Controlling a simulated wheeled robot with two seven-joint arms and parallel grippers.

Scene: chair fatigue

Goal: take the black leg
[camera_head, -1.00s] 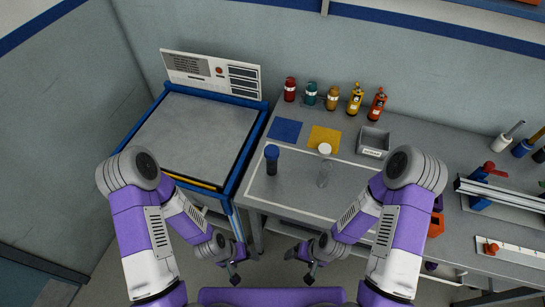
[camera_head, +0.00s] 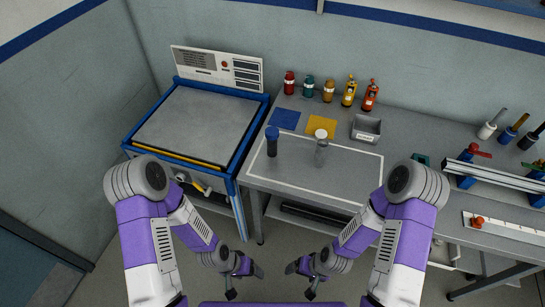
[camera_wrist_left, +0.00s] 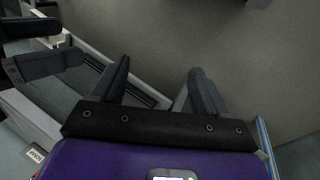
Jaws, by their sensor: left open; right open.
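A dark upright cylinder with a blue top (camera_head: 271,142), seemingly the black leg, stands on the workbench inside a pale outlined area. A grey, paler cylinder with a white top (camera_head: 321,152) stands to its right. My left gripper (camera_head: 246,282) is open and empty, low in front of the bench and well apart from both cylinders. Its two spread fingers show in the left wrist view (camera_wrist_left: 154,88), with only floor and bench structure beyond. My right gripper (camera_head: 299,281) is also open and empty, in front of the bench.
A blue-framed machine (camera_head: 195,125) adjoins the bench (camera_head: 300,175) on the left. A clamp rail (camera_head: 505,175) lies at right.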

